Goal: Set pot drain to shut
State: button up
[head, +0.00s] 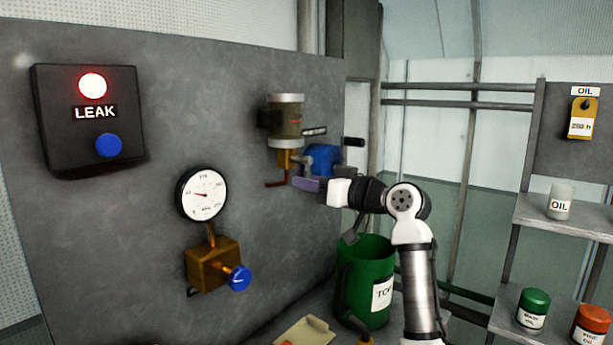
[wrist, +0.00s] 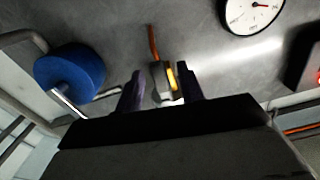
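The pot (head: 286,118) is a dark cylinder with pale bands, mounted on the grey panel. Below it are a brass fitting (head: 284,160) and a copper drain pipe (head: 276,183) that bends left. My gripper (head: 303,184) is just right of the drain, below the pot. In the wrist view my gripper (wrist: 161,88) has its two purple fingers apart. A grey and yellow part (wrist: 165,79) shows between or just beyond them, with the copper pipe (wrist: 153,42) above it. Contact cannot be told. The drain's handle and its position are not clear.
A blue knob-like part (head: 322,158) sits close to my gripper's right; it is large in the wrist view (wrist: 70,74). A green bucket (head: 366,284) stands below. A gauge (head: 202,193), blue valve knob (head: 238,278) and lit LEAK box (head: 125,163) are left.

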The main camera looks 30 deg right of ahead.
jog(key=shift+x, duration=0.8)
jog(key=shift+c, duration=0.5)
grip_shut()
